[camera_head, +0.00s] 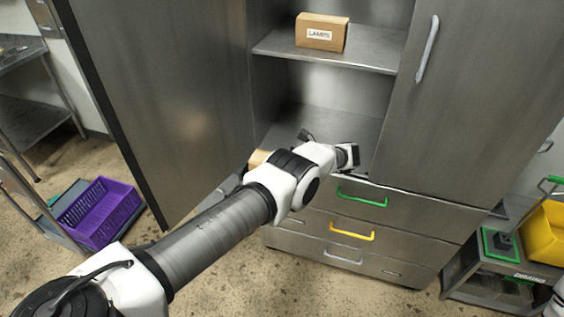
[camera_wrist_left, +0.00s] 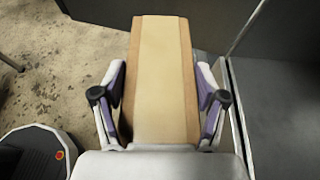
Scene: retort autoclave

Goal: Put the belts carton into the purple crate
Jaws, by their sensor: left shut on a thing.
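A tan carton (camera_wrist_left: 158,75) is held between the two fingers of my left gripper (camera_wrist_left: 159,92) in the left wrist view. No label shows on the side facing that camera, so I cannot read which carton it is. In the head view only a small corner of the carton (camera_head: 258,158) shows, by the cabinet's left front edge. My left arm hides the rest of it and the gripper. The purple crate (camera_head: 101,212) stands low at the left and looks empty, well apart from the carton. My right gripper is out of view.
A tall steel cabinet stands open, its left door (camera_head: 170,90) between the crate and the shelves. A LAMPS carton (camera_head: 322,32) sits on the upper shelf (camera_head: 375,55). Drawers are shut below. A yellow bin (camera_head: 547,235) stands at right. Floor (camera_head: 215,255) near the crate is clear.

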